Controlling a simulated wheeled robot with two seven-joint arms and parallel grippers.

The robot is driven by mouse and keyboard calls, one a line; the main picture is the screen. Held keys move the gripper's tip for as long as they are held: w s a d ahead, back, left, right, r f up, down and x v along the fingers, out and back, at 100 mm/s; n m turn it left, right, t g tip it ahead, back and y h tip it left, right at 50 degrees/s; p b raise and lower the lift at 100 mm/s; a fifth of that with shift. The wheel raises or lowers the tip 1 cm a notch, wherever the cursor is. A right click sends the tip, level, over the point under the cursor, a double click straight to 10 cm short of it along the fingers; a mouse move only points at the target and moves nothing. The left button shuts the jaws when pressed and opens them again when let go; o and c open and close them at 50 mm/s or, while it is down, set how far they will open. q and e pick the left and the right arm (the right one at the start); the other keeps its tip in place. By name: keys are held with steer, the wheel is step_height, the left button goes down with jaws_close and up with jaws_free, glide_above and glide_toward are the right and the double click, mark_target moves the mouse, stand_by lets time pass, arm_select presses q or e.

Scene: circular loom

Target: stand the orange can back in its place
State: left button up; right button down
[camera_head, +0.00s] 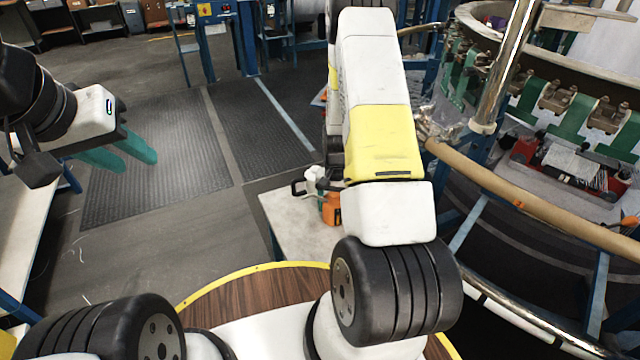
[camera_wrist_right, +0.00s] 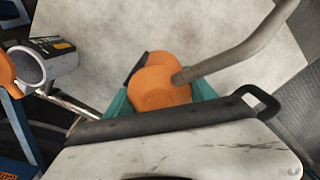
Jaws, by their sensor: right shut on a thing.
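The orange can (camera_head: 331,209) shows in the head view at the white table, partly hidden by my right arm. In the right wrist view the orange can (camera_wrist_right: 155,88) sits between the teal fingers of my right gripper (camera_wrist_right: 160,94), which is shut on it. A grey spout or tube runs from the can to the upper right. I cannot tell whether its base touches the surface.
The small white table (camera_head: 285,212) is beside the loom ring. A grey-white labelled container (camera_wrist_right: 52,62) lies left of the can in the wrist view. A brown rail (camera_head: 540,208) and chrome post (camera_head: 508,65) stand at the right. The floor mat (camera_head: 160,185) is clear.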

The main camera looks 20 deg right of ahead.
steer(key=shift+f, duration=0.1)
steer(key=shift+c, duration=1.6)
jaws_free()
